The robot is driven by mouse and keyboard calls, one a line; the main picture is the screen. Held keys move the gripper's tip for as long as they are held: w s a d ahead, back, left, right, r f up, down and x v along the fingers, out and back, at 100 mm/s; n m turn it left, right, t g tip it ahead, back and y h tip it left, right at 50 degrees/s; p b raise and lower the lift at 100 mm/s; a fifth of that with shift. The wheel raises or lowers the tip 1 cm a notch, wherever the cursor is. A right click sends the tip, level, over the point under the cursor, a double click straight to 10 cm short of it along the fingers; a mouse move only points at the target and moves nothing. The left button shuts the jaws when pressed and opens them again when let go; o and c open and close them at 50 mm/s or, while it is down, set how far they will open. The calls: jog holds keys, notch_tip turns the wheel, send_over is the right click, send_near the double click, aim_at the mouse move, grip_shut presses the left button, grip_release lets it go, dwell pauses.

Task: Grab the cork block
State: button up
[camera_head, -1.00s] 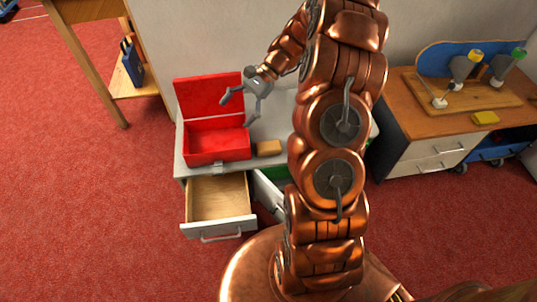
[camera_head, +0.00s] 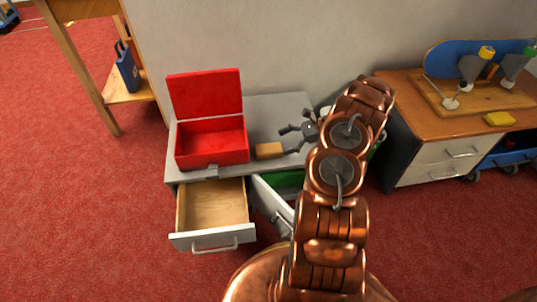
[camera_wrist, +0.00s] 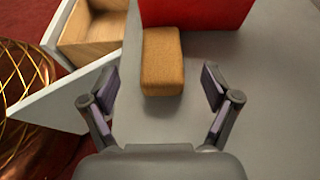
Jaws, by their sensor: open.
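The cork block (camera_head: 269,150) is a tan rounded block lying on the grey cabinet top, just right of the red box. In the wrist view the cork block (camera_wrist: 161,62) lies ahead of my gripper, with its near end close to the line between the fingertips and slightly left of centre. My gripper (camera_head: 287,141) is open and empty, to the right of the block at low height, its fingers pointing toward it. In the wrist view both fingers of my gripper (camera_wrist: 161,82) are spread wider than the block. I cannot tell whether either finger touches the surface.
The open red box (camera_head: 212,143) stands left of the block with its lid up. An empty wooden drawer (camera_head: 213,207) and a white door (camera_head: 272,203) stand open below. The grey cabinet top (camera_head: 270,108) is clear behind the block. A wooden bench (camera_head: 430,122) stands at right.

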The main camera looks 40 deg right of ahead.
aim_at(267, 148)
jog(key=shift+b+x, duration=1.3)
jog(key=shift+x, duration=2.5)
jog(key=shift+c, duration=0.2)
jog(key=c, duration=1.2)
